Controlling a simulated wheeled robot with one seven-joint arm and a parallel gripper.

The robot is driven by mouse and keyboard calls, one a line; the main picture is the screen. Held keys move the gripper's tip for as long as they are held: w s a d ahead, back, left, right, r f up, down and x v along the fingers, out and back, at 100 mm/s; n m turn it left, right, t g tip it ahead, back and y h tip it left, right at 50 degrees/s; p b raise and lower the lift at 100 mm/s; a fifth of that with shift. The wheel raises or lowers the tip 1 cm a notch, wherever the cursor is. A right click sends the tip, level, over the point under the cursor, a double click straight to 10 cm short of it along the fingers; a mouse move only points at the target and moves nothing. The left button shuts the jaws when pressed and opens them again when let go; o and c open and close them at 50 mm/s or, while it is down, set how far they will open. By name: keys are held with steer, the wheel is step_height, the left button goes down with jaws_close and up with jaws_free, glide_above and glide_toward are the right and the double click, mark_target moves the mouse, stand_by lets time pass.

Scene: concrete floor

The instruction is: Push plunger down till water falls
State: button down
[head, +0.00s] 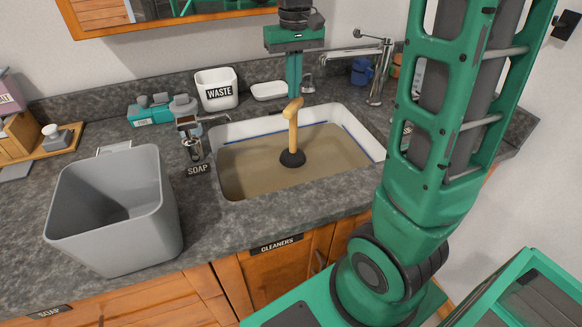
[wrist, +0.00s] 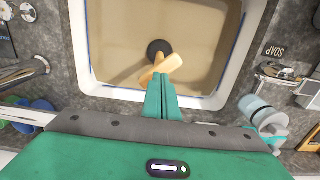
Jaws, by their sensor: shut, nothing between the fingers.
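The plunger (head: 293,130) has a wooden handle with a knobbed top and a black rubber cup (head: 292,158). It stands upright in the sink (head: 230,190), which holds murky brown water (head: 250,165). In the wrist view the plunger handle (wrist: 166,64) shows just beyond my fingertips, with the black cup (wrist: 159,48) below it. My gripper (head: 294,95) points down over the back of the sink, behind the handle top. In the wrist view my gripper (wrist: 160,80) has its green fingers together and empty. I cannot tell whether the fingertips touch the handle.
A grey bin (head: 115,210) stands on the counter left of the sink. A soap dispenser (head: 191,140) is at the sink's left edge, and a white waste cup (head: 216,90) is behind. The faucet (head: 375,75) stands at the back right. Open air surrounds the plunger.

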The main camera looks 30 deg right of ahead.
steer(key=shift+r, duration=2.75)
